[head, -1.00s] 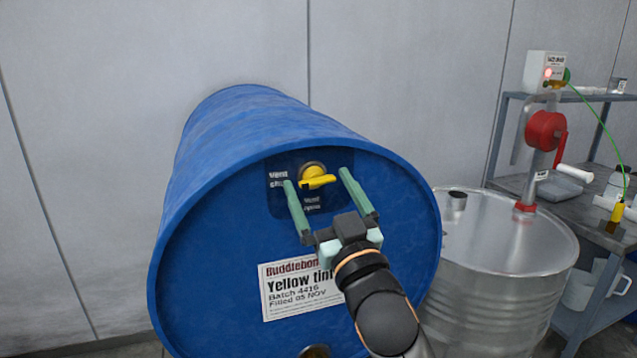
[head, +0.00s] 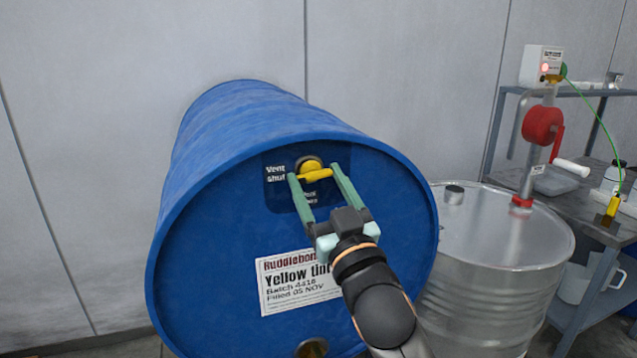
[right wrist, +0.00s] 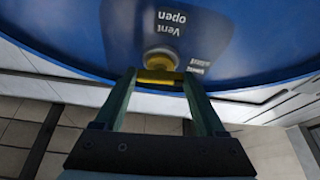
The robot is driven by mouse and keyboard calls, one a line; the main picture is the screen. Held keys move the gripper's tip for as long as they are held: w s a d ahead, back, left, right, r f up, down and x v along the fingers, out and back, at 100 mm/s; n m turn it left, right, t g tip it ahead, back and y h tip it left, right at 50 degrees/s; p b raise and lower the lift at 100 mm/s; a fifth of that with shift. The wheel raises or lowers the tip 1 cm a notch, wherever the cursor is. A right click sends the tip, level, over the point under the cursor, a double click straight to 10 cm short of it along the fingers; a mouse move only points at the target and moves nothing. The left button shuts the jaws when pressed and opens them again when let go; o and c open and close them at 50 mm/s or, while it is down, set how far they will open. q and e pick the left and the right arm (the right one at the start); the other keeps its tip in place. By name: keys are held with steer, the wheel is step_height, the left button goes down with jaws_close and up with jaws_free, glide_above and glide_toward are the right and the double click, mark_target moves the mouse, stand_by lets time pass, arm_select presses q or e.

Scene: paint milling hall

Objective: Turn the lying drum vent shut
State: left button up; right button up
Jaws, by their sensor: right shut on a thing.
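A blue drum (head: 215,230) lies on its side with its round end facing me. Near the top of that end is a yellow vent handle (head: 316,174), lying roughly crosswise, beside a dark label (head: 276,191). "Vent shut" is printed left of the handle; the wording below it is partly covered by my gripper. My right gripper (head: 315,177) is shut on the vent handle, one finger at each end. The right wrist view also shows the yellow handle (right wrist: 160,76) between the two green fingers. My left gripper is not in view.
A metal drum (head: 500,260) with a red hand pump (head: 542,125) stands close on the right. Behind it a grey bench (head: 595,200) holds bottles and a box with a red light (head: 543,66). A wall is behind the blue drum.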

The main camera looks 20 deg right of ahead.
steer(key=shift+m, duration=0.5)
steer(key=shift+m+h, duration=0.4)
steer(key=shift+m, duration=0.2)
steer(key=o, duration=1.3)
steer(key=shift+f, duration=0.1)
